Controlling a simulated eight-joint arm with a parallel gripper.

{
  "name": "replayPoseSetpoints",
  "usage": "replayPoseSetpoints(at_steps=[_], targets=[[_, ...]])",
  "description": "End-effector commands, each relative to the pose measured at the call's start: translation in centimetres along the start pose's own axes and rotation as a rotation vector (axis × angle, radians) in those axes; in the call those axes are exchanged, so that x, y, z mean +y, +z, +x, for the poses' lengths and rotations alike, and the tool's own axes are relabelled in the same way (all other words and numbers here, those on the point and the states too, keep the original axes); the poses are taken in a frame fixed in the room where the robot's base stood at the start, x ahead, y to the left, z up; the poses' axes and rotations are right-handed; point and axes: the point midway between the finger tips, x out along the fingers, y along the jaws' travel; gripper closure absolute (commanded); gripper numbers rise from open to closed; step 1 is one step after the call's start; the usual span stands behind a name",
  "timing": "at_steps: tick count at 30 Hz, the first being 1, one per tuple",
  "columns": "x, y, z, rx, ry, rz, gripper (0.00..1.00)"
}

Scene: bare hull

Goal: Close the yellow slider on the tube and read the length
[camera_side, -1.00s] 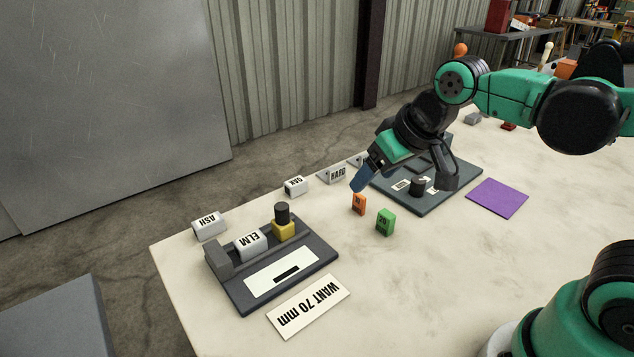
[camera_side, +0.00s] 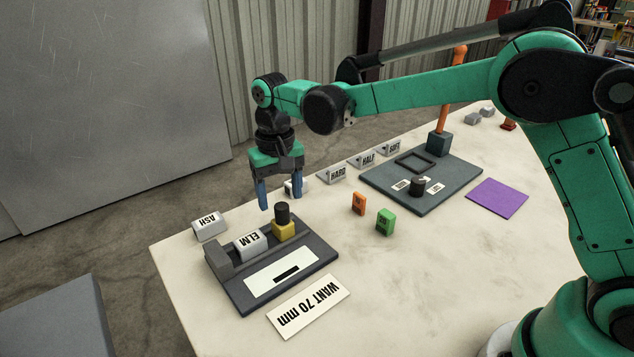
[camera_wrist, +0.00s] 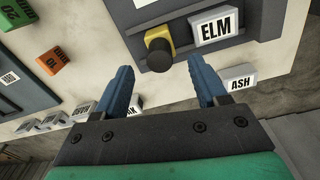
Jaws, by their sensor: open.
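The yellow slider (camera_side: 284,230) with its dark round knob (camera_side: 282,212) sits on the grey measuring base (camera_side: 235,292). The white tube marked ELM (camera_side: 250,244) lies in the base between a grey end block (camera_side: 218,262) and the slider. In the side view I cannot tell whether slider and tube touch. The white display strip (camera_side: 282,273) shows a dark dash. My gripper (camera_side: 280,202) is open and empty, pointing down above and behind the slider. In the wrist view the slider (camera_wrist: 160,41) and tube (camera_wrist: 216,28) lie beyond my open fingertips (camera_wrist: 160,65).
A WANT 70 mm card (camera_side: 308,306) lies in front. White ASH (camera_side: 209,226) and other labelled pieces line the back edge. Orange (camera_side: 359,203) and green (camera_side: 385,221) blocks stand to the right, near a dark plate (camera_side: 450,190) with an orange post (camera_side: 449,95) and a purple square (camera_side: 497,197).

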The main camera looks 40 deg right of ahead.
Motion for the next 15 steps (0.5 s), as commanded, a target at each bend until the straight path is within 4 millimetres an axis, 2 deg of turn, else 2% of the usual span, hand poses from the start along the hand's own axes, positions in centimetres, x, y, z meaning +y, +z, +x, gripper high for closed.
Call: replayPoseSetpoints(at_steps=[3,7,15], targets=[[0.0,0.0,1.8,0.001,-0.001,-0.001,0.35],[0.0,0.0,3.1,0.002,-0.001,-0.001,0.35],[0.0,0.0,3.6,0.003,-0.001,-0.001,0.35]])
